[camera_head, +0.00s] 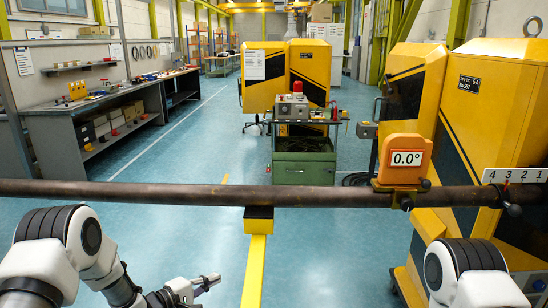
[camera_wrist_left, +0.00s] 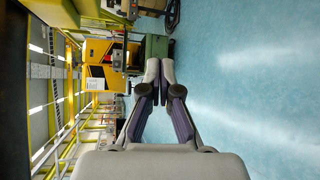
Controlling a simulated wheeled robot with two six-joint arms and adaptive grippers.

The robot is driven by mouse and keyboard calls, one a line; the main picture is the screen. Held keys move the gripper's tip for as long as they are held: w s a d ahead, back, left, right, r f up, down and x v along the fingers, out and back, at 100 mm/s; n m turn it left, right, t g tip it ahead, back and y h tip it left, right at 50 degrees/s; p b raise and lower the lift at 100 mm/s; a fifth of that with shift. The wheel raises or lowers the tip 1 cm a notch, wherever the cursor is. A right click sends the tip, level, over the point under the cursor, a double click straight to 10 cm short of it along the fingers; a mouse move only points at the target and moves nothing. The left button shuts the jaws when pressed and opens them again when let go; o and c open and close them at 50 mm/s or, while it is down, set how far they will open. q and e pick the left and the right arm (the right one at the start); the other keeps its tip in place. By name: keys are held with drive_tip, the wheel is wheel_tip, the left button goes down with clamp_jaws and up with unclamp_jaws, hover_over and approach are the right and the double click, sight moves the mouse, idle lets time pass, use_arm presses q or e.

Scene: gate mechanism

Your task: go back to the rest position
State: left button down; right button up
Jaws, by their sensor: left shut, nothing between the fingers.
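My left gripper (camera_head: 208,284) is low in the head view, in front of and below the long dark horizontal bar (camera_head: 120,192), apart from it. In the left wrist view my left gripper (camera_wrist_left: 152,72) is shut with nothing between its fingers. The bar crosses the whole head view and looks level. An orange box (camera_head: 404,160) reading 0.0° sits on it at the right. My right arm shows only as a white link at the lower right; its gripper is out of view.
A yellow post (camera_head: 255,265) stands under the bar's middle. A yellow machine (camera_head: 500,120) and a number plate (camera_head: 515,175) are at the right. A green cart (camera_head: 303,168) stands behind the bar. A grey workbench (camera_head: 100,110) is at the left. The blue floor between is clear.

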use_arm(q)
drive_tip(key=s+d+f+g+y, duration=0.1)
drive_tip(key=s+f+g+y, duration=0.2)
drive_tip(key=s+f, duration=0.85)
drive_tip(key=s+a+f+m+g+y, duration=0.1)
drive_tip(key=s+a+m+g+y, duration=0.1)
drive_tip(key=s, duration=0.8)
drive_tip(key=s+a+f+m+g+y, duration=0.2)
drive_tip(key=s+m+g, duration=0.2)
drive_tip(key=s, duration=0.6)
drive_tip(key=s+a+f+m+g+y, duration=0.2)
drive_tip(key=s+m, duration=0.4)
drive_tip(key=s, duration=0.4)
drive_tip(key=shift+s+a+g+y+p, duration=0.25)
drive_tip(key=shift+s+g+y+p, duration=0.15)
drive_tip(key=shift+g, duration=0.2)
drive_tip(key=shift+f, duration=0.1)
